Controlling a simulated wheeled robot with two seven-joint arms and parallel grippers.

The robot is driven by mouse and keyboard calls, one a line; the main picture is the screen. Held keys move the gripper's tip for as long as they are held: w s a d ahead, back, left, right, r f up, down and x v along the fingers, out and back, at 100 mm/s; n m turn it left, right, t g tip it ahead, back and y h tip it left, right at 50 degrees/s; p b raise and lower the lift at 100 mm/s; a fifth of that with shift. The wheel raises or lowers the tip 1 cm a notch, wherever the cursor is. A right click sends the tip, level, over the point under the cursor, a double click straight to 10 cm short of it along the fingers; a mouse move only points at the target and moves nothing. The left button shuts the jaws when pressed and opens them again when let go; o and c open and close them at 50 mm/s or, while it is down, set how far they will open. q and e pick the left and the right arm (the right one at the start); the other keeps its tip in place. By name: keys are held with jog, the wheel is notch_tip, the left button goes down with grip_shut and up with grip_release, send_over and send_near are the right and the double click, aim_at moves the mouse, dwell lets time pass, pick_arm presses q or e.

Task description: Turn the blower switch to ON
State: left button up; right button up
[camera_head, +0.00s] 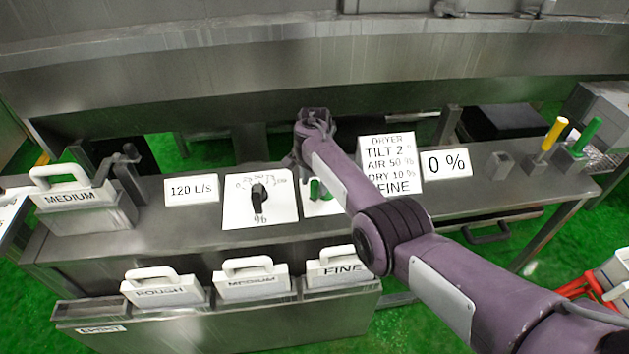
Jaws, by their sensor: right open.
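A white plate (310,207) with a green switch part (315,188) stands on the grey console, just right of a dial plate. My right forearm covers much of it, so its label and setting cannot be read. It may be the blower switch, but I cannot confirm that. My right arm comes in from the lower right and crosses over this plate. Its gripper end (314,116) is above and behind the plate, apart from the green part. The right gripper is open, with its fingers hardly visible. My left gripper is not in view.
A black dial knob (259,195) sits on a white plate beside a "120 L/s" sign (191,190). Yellow (554,134) and green (588,133) handles stand far right.

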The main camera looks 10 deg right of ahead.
notch_tip(320, 180, up, 8)
jog(key=shift+f, duration=0.15)
dwell(0.6)
